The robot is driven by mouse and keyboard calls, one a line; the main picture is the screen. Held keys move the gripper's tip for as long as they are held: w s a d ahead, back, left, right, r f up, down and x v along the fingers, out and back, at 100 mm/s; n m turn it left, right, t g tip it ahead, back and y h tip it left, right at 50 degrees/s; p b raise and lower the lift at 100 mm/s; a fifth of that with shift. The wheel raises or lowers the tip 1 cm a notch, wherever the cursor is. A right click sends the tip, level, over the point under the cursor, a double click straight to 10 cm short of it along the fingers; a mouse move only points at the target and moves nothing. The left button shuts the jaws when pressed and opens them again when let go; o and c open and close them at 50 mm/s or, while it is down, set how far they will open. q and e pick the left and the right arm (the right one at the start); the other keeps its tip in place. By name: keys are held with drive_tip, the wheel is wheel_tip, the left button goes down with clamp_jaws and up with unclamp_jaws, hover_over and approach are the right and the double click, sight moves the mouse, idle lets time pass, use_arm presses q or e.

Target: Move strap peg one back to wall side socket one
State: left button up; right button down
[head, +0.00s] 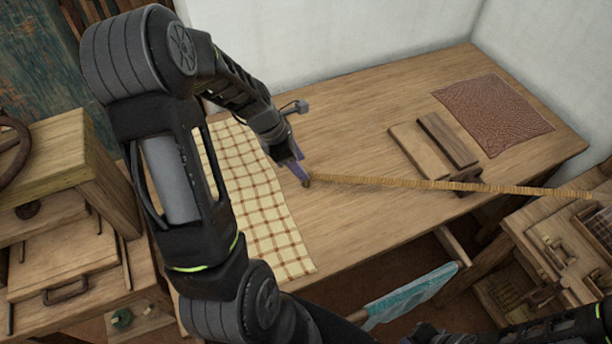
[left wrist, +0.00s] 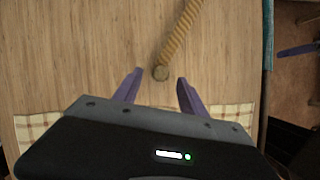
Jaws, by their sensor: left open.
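A round wooden peg (head: 306,183) is at the left end of a long ribbed tan strap (head: 400,183) above or on the table; I cannot tell whether it stands in a socket. My left gripper (head: 297,172) is open at this peg. In the left wrist view the peg's round top (left wrist: 160,73) shows between and just beyond the fingertips, with no visible grip on it. The strap (left wrist: 180,35) runs away from it. A purple finger (left wrist: 298,49) at the right edge looks like my right gripper's; its jaw is unclear. I cannot pick out wall side socket one.
A checked cloth (head: 255,200) lies on the wooden table (head: 340,230). Two wooden blocks (head: 447,140) and a brown patterned mat (head: 492,113) lie toward the back right. A teal cloth piece (head: 415,292) is below the front edge. White walls (head: 350,30) stand behind.

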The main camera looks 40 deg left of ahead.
use_arm(q)
drive_tip(key=x, duration=0.5)
drive_tip(key=shift+f+p, duration=0.15)
drive_tip(key=shift+p, duration=0.15)
drive_tip(key=shift+c, duration=0.2)
clamp_jaws()
idle(0.6)
